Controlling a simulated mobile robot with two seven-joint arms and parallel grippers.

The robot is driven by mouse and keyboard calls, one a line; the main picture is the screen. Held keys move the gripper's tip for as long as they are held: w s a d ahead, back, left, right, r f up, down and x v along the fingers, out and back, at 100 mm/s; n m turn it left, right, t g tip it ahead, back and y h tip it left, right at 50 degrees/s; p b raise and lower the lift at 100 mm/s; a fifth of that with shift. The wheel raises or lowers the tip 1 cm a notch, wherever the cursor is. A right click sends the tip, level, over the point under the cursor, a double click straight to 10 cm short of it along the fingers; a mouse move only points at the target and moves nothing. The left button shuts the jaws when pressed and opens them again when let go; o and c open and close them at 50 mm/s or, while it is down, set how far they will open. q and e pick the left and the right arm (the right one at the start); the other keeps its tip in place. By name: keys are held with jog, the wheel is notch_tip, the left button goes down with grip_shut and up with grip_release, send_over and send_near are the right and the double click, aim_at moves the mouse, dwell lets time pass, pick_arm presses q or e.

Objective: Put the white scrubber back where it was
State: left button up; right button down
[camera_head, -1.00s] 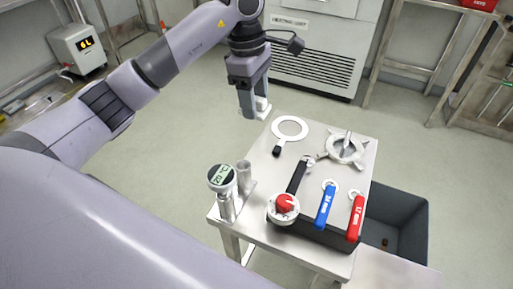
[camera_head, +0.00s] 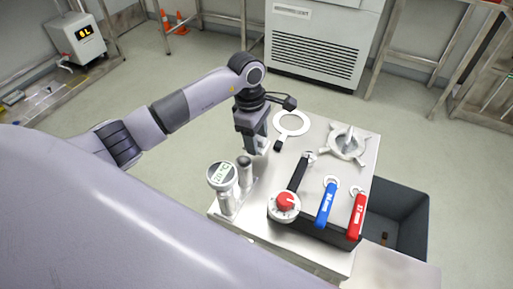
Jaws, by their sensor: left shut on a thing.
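My left gripper (camera_head: 257,149) is shut on a small white thing, which I take to be the white scrubber (camera_head: 263,145). Only part of it shows beside the fingers. The gripper points down at the left edge of the steel table (camera_head: 298,158), behind and a little right of a grey upright cylinder (camera_head: 245,177). That cylinder has a dark top and stands on a small bracket next to a round digital gauge (camera_head: 221,174). I cannot tell how high the scrubber is above the table. My right gripper is not in view.
A dark bin (camera_head: 410,225) stands at the right.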

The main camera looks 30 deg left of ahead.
aim_at(256, 159)
pick_arm(q)
jog(key=shift+f, duration=2.55)
jog(key=o, duration=0.9)
jog(key=shift+o, duration=0.2)
jog(key=r, duration=0.4)
jog(key=a+r, duration=0.1)
jog(key=r, duration=0.7)
jog(key=shift+a+r, duration=0.15)
jog(key=shift+a, duration=0.15)
jog(key=shift+d, duration=0.1)
